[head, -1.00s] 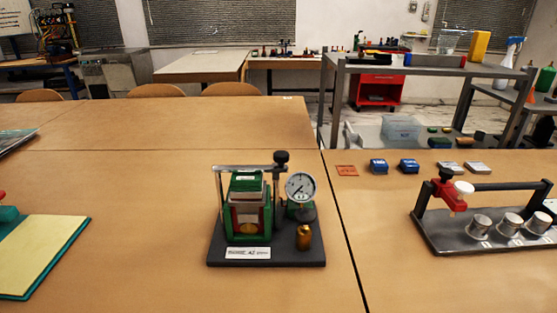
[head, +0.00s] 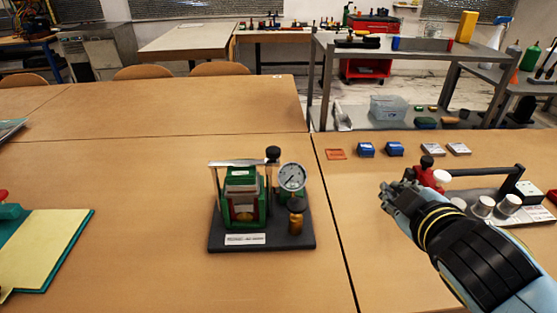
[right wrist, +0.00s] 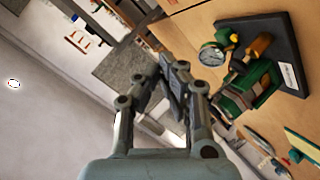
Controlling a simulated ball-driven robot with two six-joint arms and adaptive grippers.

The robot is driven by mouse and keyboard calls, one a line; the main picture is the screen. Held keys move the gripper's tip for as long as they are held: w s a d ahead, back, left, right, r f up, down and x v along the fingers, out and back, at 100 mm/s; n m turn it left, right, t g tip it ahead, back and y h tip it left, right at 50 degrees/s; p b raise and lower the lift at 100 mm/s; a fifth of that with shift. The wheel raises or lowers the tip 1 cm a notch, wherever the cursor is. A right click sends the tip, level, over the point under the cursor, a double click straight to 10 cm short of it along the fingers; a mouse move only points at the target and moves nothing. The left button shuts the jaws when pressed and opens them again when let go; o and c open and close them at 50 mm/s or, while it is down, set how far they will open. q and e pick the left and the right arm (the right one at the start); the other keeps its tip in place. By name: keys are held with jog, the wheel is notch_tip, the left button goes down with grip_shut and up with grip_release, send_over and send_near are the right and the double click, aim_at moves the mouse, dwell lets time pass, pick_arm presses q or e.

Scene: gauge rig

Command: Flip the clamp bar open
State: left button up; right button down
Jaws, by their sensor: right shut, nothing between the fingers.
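The gauge rig stands on a dark base plate (head: 295,240) in the middle of the near table. Its silver clamp bar (head: 236,162) lies level across the top of a green block (head: 243,196), with a black knob (head: 273,154) at its right end. A round dial gauge (head: 292,177) and a brass weight (head: 296,218) stand right of the block. My right gripper (head: 388,194) is shut and empty, well to the right of the rig and apart from it. In the right wrist view its fingers (right wrist: 172,72) are together, with the rig's base (right wrist: 286,55) at upper right.
A metal tray (head: 507,214) with silver cups and a red clamp (head: 426,174) lies behind my right gripper. Blue blocks (head: 366,149) stand farther back. A yellow pad (head: 40,250) lies at left.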

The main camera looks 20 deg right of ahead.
jog(key=w+a+n+t+y, duration=0.1)
jog(key=a+n+t+y, duration=0.1)
jog(key=a+n+y, duration=0.3)
jog(key=w+a+n+t+y, duration=0.2)
jog(key=a+n+y, duration=0.3)
jog(key=a+n, duration=0.5)
jog(key=shift+w+f+y, duration=0.25)
jog(key=shift+f+y, duration=0.05)
jog(key=shift+f, duration=0.15)
jog(key=shift+w, duration=0.1)
jog(key=w+d+x, duration=0.1)
jog(key=d+x, duration=0.1)
jog(key=x, duration=1)
jog(key=shift+w+d, duration=0.15)
jog(key=shift+w, duration=0.15)
